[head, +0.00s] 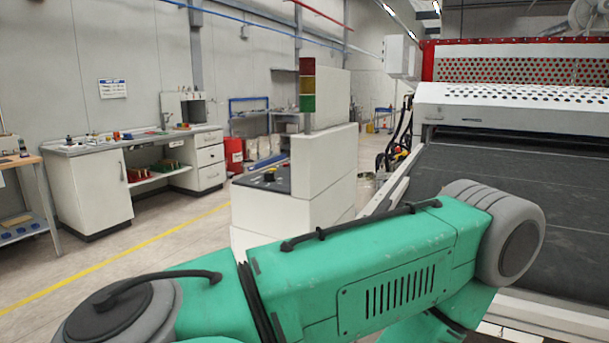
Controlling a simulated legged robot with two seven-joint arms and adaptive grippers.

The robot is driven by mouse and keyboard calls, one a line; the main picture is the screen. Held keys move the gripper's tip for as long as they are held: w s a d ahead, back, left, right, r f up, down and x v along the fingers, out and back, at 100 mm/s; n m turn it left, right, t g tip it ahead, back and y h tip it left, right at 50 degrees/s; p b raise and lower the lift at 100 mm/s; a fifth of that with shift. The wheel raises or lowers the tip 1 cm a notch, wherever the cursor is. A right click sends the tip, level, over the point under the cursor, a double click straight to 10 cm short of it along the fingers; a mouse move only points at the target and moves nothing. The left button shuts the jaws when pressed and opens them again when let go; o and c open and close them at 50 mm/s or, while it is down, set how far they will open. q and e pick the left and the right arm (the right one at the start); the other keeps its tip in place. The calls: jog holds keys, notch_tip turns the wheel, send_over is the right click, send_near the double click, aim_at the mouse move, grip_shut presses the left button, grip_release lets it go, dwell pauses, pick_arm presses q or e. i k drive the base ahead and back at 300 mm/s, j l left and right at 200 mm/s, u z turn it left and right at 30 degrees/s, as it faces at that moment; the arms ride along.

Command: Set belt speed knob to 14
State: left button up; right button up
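A white control console (325,165) stands in the middle of the head view, beyond my green arm. Its dark sloped panel (262,181) carries a small dark round knob with a light spot (269,177). I cannot tell whether this is the belt speed knob, and no scale or number can be read. A dark belt (480,185) lies on the machine at the right. One of my arms crosses the lower part of the view. Neither gripper is in view.
A signal tower (307,85) with red, yellow and green sections rises from the console. The white perforated machine hood (520,105) spans the belt. A workbench (135,165) stands at the left wall. Open floor with a yellow line (130,252) lies between bench and console.

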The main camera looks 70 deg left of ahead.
aim_at(269, 176)
jog(key=u, duration=2.25)
